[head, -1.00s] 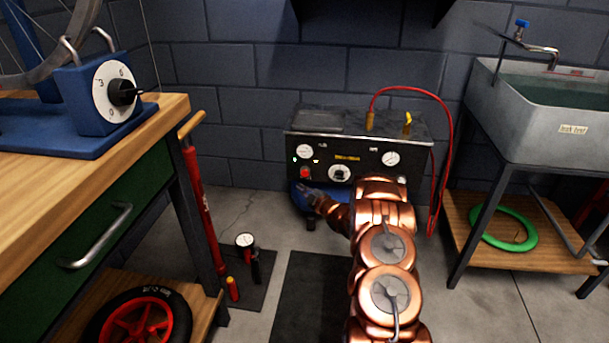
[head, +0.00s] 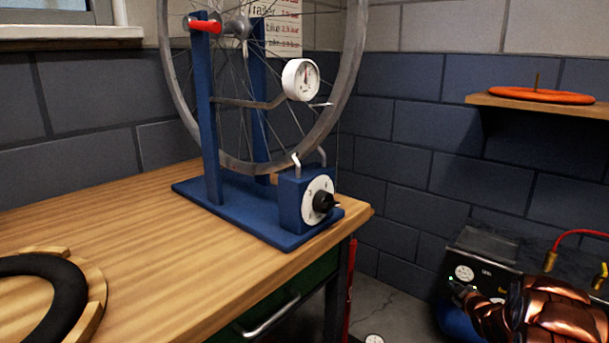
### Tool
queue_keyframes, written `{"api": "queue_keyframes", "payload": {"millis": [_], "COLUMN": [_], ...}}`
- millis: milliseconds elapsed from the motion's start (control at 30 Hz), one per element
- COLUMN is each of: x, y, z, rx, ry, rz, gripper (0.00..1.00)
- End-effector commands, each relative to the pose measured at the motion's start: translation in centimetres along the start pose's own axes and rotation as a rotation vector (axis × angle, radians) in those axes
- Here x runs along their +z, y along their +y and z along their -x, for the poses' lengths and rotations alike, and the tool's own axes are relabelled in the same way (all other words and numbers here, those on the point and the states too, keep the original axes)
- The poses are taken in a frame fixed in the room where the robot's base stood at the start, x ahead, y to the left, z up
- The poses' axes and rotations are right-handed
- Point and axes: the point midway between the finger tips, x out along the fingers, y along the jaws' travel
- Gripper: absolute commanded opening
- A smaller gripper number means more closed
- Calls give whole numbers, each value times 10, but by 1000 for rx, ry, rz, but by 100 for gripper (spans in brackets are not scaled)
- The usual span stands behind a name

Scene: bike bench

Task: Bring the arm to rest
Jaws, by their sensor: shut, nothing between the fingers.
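My copper arm shows at the lower right of the head view, partly cut off by the bottom edge. My gripper (head: 457,289) is small and dark at its left end. It is shut with nothing in it, in front of the black compressor panel (head: 490,268) with its round gauge. I cannot tell how far it is from the panel.
A wooden bench (head: 120,225) fills the left, with a blue wheel stand (head: 209,135) holding a bike wheel and a black ring on a wooden form (head: 95,299). An orange ring (head: 540,96) lies on a wall shelf (head: 490,101). Some floor shows between bench and compressor.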

Motion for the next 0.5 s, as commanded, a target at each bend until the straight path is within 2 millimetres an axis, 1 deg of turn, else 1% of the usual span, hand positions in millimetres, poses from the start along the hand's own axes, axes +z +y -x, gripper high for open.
{"api": "queue_keyframes", "payload": {"millis": [33,100,167,200,267,367,467,500], "x": [-21,-38,-51,-60,-73,-96,-119,-127], "y": [16,28,35,40,47,59,68,70], "z": [9,19,29,36,47,68,91,101], "rx": [-9,-20,-34,-41,-54,-70,-89,-99], "ry": [-28,-71,-113,-139,-179,-242,-306,-335], "rz": [-6,-23,-38,-49,-67,-96,-127,-141], "gripper": [0,0,0,0,0,0,0,0]}}
